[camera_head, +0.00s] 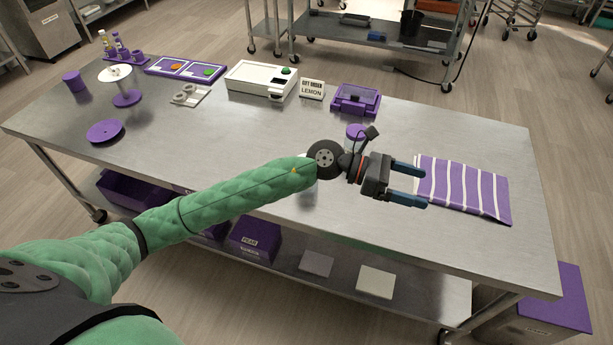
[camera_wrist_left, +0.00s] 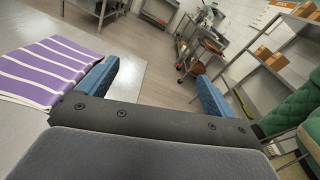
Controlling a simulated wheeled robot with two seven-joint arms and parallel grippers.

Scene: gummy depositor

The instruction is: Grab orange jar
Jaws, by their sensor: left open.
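I cannot make out a clearly orange jar. Several small bottles, one yellowish, stand in a purple rack (camera_head: 124,56) at the table's far left. A small container with a purple top (camera_head: 355,130) stands behind my left wrist, partly hidden, and its contents cannot be told. My left gripper (camera_head: 422,184) is open and empty over the right part of the steel table, left of a striped cloth. Its blue fingers also show apart in the left wrist view (camera_wrist_left: 158,80). My right gripper is not in view.
The purple-and-white striped cloth (camera_head: 464,188) lies at the table's right. A white box with a green button (camera_head: 261,82), a LEMON sign (camera_head: 312,89) and a purple box (camera_head: 356,99) line the back. A purple disc (camera_head: 105,131) lies at left. The table's middle is mostly clear.

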